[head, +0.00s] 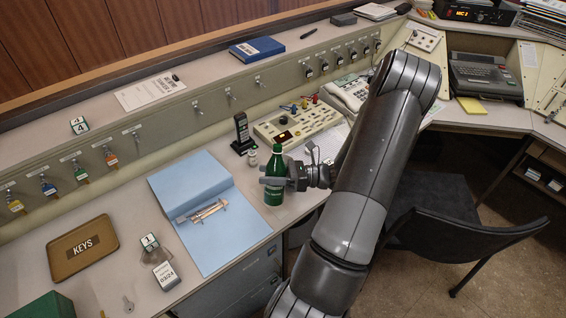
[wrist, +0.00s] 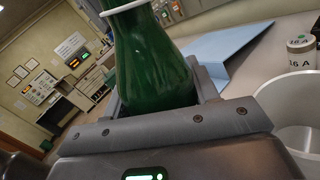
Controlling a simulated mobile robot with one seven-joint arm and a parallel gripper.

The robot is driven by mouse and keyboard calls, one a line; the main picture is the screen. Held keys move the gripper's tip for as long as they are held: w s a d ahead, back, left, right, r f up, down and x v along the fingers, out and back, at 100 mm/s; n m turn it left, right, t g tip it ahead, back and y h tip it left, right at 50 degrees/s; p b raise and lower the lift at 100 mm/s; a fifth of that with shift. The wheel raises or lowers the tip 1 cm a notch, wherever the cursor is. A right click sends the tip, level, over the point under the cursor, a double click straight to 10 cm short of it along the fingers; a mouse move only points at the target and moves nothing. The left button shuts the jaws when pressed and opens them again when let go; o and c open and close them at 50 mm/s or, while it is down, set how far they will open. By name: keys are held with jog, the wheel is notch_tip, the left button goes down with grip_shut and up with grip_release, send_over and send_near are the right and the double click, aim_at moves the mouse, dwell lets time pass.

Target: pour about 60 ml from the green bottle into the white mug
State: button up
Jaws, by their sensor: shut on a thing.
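The green bottle (head: 274,192) looks close to upright in the head view, near the front edge of the desk. My gripper (head: 276,182) is shut around its body from the right. In the wrist view the bottle (wrist: 155,65) stands between the two fingers, with a pale ring at its neck; its top is out of frame. I cannot tell whether its base touches the desk. A wide pale round vessel (wrist: 297,112), apparently the white mug, is cut off at the right edge of the wrist view. I cannot make out the mug in the head view; my arm may hide it.
A small white labelled jar (head: 252,158) stands just behind the bottle, beside a black handset (head: 242,134). A blue folder (head: 200,240) lies to the left. A button panel (head: 298,124) is behind. A dark chair (head: 450,222) stands at the right.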

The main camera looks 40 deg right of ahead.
jog(key=m, duration=0.1)
jog(key=r+m, duration=0.1)
jog(key=r+m+t, duration=0.1)
jog(key=shift+w+d+r, duration=0.2)
jog(key=shift+d+r, duration=0.05)
jog(key=shift+d, duration=0.05)
jog(key=m, duration=0.2)
jog(key=shift+s+a+f+m+t, duration=0.1)
jog(key=shift+f+m+t, duration=0.15)
jog(key=shift+m+t, duration=0.05)
jog(key=m, duration=0.1)
jog(key=f+m+t, duration=0.1)
jog(key=a+m, duration=0.1)
jog(key=shift+s+f+m, duration=0.2)
jog(key=shift+s+m, duration=0.15)
jog(key=shift+m, duration=0.05)
notch_tip(320, 180, down, 3)
jog(key=shift+s+f+m+t+h, duration=0.15)
jog(key=shift+m+t+h, duration=0.3)
jog(key=shift+m, duration=0.55)
jog(key=shift+w+f+m, duration=0.1)
jog(key=shift+w+m, duration=0.1)
jog(key=shift+m, duration=0.4)
jog(key=shift+w+d+r+m+t, duration=0.15)
jog(key=shift+d+r+m+t, duration=0.2)
jog(key=shift+r+m, duration=0.3)
jog(key=shift+f+m+h, duration=0.15)
jog(key=shift+m+h, duration=0.1)
jog(key=shift+m, duration=0.2)
jog(key=shift+m, duration=0.7)
